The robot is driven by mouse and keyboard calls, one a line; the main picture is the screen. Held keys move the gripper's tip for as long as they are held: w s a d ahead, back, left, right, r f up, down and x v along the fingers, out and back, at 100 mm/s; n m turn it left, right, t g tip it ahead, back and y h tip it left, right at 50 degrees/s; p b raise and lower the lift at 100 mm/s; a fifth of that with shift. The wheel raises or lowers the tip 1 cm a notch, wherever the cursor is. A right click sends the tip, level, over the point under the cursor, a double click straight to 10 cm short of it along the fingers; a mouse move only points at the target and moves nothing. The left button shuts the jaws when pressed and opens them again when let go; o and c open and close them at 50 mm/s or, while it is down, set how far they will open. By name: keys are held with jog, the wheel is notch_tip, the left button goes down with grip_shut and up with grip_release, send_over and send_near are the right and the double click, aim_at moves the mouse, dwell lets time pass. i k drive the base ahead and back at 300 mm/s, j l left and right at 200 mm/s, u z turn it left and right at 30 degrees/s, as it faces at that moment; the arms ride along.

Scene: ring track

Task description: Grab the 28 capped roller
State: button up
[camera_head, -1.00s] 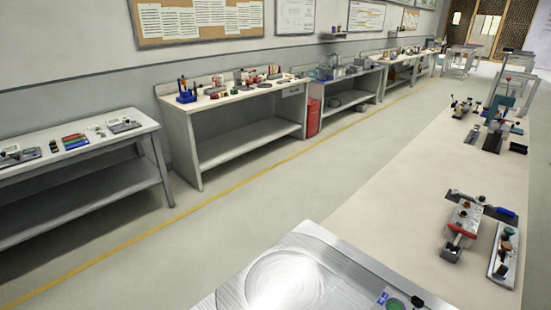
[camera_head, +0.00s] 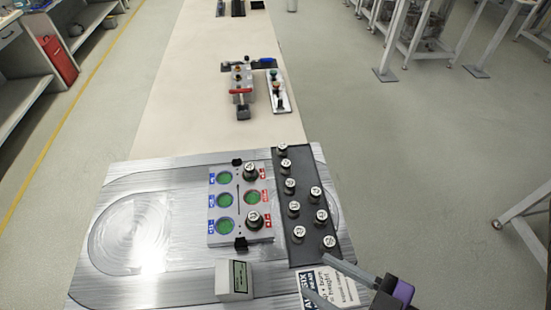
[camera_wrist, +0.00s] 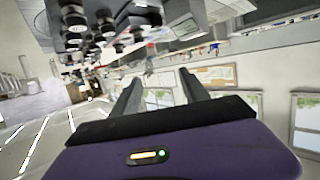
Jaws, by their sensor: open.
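Several capped rollers with pale numbered tops stand on a dark rack (camera_head: 318,262) at the right of the metal worktop, such as one roller (camera_head: 290,186) near its middle. Two more stand on a white plate, a far capped roller (camera_head: 250,171) and a near capped roller (camera_head: 254,219). The numbers are too small to read, so I cannot tell which is the 28. My gripper (camera_head: 315,276) is open and empty by the near end of the rack. In the wrist view its fingers (camera_wrist: 161,78) hold nothing, and blurred dark rollers (camera_wrist: 105,22) show at upper left.
The white plate (camera_head: 214,240) has green round pads with blue and red labels. A small box with a green screen (camera_head: 234,280) and a printed card (camera_head: 342,286) lie in front. Farther along the pale bench (camera_head: 180,100) stand tool fixtures (camera_head: 241,85). The worktop's left side is clear.

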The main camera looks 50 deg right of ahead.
aim_at(285, 169)
jog(key=k+l+z, duration=0.15)
jog(key=k+z, duration=0.2)
jog(key=k, duration=0.3)
jog(key=j+z, duration=0.1)
jog(key=z, duration=0.3)
jog(key=j+z, duration=0.15)
jog(key=z, duration=0.25)
jog(key=j+z, duration=0.15)
jog(key=z, duration=0.3)
jog(key=j+z, duration=0.1)
jog(key=z, duration=0.3)
jog(key=k+j, duration=0.1)
jog(key=j, duration=1.15)
jog(key=k+j, duration=0.15)
jog(key=j, duration=0.5)
